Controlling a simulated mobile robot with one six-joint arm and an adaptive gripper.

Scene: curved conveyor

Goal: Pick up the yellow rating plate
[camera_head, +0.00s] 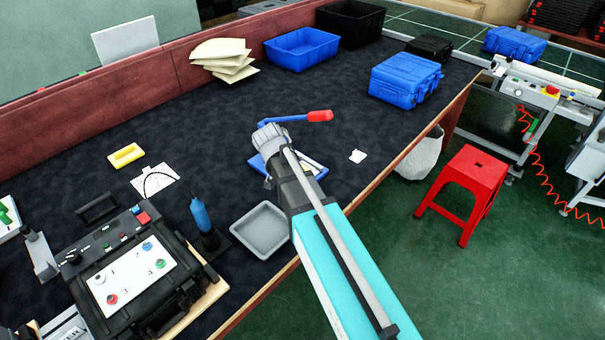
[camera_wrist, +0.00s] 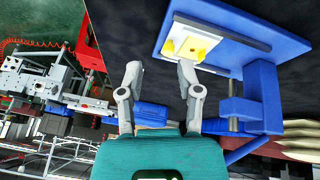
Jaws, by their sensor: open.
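A yellow plate (camera_wrist: 193,46) with a pale area around it lies in a blue fixture (camera_wrist: 232,50) at the upper right of the wrist view. My gripper (camera_wrist: 160,74) is open and empty, its right finger close to the plate's edge in the picture; the gap between them in depth is unclear. In the head view the blue fixture (camera_head: 257,164) with its red-handled lever (camera_head: 320,116) is partly covered by my arm, which hides the plate and the fingertips. Another yellow piece (camera_head: 126,155) with a pale slot lies flat on the mat at the left.
A grey tray (camera_head: 238,242), a blue screwdriver-like tool (camera_head: 201,214) and a black control case (camera_head: 160,297) stand at the near left. A blue case (camera_head: 405,77) and blue bin (camera_head: 302,48) are farther back. The mat's middle is mostly clear; a red stool (camera_head: 470,180) stands on the floor.

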